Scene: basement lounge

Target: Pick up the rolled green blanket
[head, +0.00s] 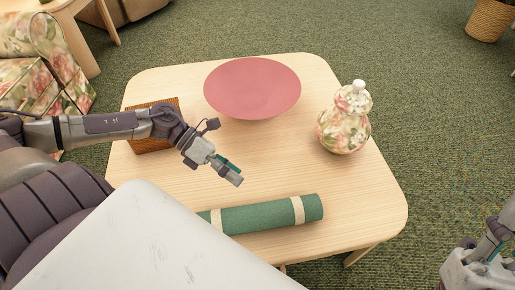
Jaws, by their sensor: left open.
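The rolled green blanket (258,217) lies on the light wooden table (370,210) near its front edge, with pale bands around it. Its left end is hidden behind my white body part. My left gripper (233,172) reaches in from the left, open and empty, in view just beyond the blanket and apart from it. My right arm shows at the lower right edge, off the table, and its gripper is only partly in view, so its fingers cannot be made out.
A pink bowl (252,86) stands at the back of the table. A floral lidded jar (344,120) stands at the right. A brown woven box (150,146) sits at the left, partly behind my left arm. A floral armchair (45,65) is beyond it.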

